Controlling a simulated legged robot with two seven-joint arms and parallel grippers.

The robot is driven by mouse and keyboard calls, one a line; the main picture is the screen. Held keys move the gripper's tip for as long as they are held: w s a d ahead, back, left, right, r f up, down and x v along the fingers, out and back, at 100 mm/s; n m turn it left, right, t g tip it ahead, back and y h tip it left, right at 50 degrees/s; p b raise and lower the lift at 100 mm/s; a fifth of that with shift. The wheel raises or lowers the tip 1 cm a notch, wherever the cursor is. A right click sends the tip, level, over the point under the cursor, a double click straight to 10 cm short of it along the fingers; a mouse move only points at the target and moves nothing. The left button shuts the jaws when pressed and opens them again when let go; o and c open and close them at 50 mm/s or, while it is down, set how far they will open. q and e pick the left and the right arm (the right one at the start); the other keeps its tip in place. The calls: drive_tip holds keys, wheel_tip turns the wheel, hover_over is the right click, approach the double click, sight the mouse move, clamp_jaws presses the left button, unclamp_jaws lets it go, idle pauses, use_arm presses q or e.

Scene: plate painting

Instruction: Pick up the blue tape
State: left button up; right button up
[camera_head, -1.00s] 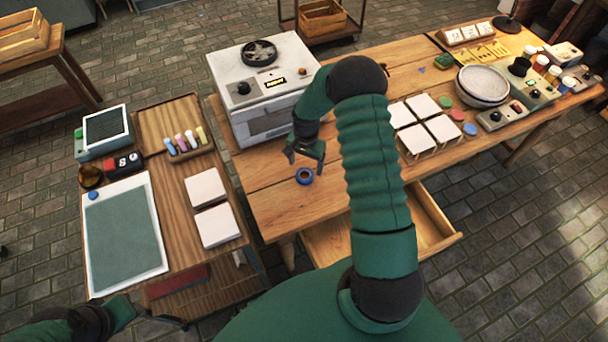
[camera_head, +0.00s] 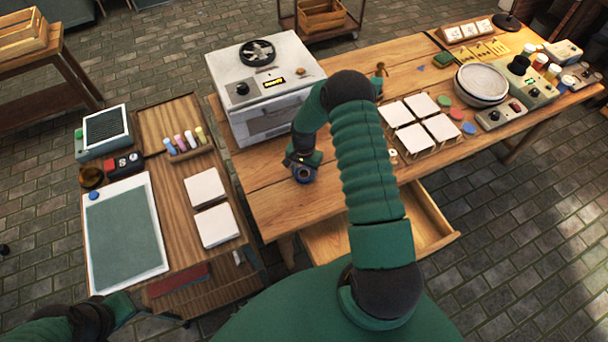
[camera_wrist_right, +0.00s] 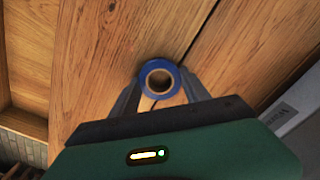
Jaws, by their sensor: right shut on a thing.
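The blue tape (camera_head: 304,177) is a small blue roll with a brown core and a dark hole. It is at the left part of the long wooden table, in front of the white machine. In the right wrist view the tape (camera_wrist_right: 160,79) sits between the two fingertips. My right gripper (camera_head: 303,170) reaches down to the tape and is shut on it; the right wrist view shows its fingers (camera_wrist_right: 160,88) on either side of the roll. I cannot tell whether the tape still touches the table. My left arm shows at the lower left; its gripper's fingers are not clear.
The white machine (camera_head: 265,85) stands just behind the tape. White tiles (camera_head: 420,120) and a bowl (camera_head: 483,84) are farther right on the table. An open drawer (camera_head: 432,220) juts from the table's front. A side table (camera_head: 165,215) stands to the left.

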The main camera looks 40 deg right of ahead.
drive_tip(key=shift+c, duration=1.1)
use_arm(q)
drive_tip(key=shift+a, duration=0.25)
use_arm(e)
drive_tip(key=shift+a, duration=0.2)
drive_tip(key=shift+c, duration=0.2)
drive_tip(key=shift+r, duration=0.1)
